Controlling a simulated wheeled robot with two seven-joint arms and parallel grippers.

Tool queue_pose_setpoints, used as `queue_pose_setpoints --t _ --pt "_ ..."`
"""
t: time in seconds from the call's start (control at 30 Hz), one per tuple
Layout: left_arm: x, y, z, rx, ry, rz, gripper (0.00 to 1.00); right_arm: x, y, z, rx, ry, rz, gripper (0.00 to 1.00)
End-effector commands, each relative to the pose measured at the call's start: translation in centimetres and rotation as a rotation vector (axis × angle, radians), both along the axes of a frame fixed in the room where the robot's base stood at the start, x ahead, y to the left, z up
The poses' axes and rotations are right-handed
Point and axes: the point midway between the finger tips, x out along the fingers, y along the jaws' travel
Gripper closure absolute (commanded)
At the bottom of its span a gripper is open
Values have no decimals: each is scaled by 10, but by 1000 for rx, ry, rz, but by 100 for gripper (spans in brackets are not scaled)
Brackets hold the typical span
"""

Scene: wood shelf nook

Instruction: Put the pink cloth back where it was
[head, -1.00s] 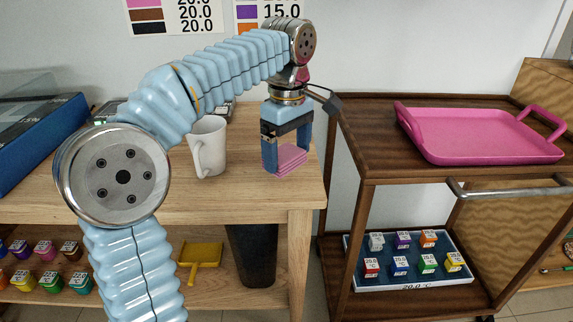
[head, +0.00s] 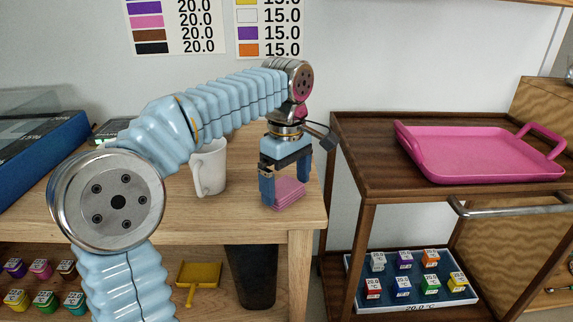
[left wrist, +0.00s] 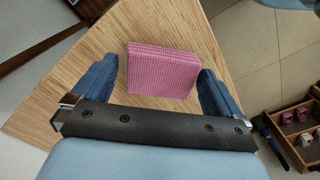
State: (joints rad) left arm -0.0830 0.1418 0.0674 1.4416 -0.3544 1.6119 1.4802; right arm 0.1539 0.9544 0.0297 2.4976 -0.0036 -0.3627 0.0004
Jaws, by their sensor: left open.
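The pink cloth (head: 289,191) is a folded, flat stack near the right end of the wooden table (head: 262,215). My left gripper (head: 286,200) points down over it, with its two blue fingers on either side of the cloth. In the left wrist view the cloth (left wrist: 162,71) lies between the open fingertips (left wrist: 160,80), with a gap showing at least on the left side. The cloth appears to rest on the wood. My right gripper is not in view.
A white mug (head: 210,168) stands just left of the gripper. A brown cart (head: 385,185) with a pink tray (head: 480,155) stands to the right. Below, a crate (head: 415,300) holds small labelled blocks. A yellow dustpan (head: 198,274) is under the table.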

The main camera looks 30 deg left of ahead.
Motion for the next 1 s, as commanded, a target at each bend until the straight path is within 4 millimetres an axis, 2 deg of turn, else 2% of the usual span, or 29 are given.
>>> queue_pose_setpoints --t 0.43,0.67,1.0 --pt "1 0 97 0 -3 0 0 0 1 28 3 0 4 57" --pt "1 0 116 1 -2 -1 0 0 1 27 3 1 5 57" --pt "0 0 117 0 -1 -1 0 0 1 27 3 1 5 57"
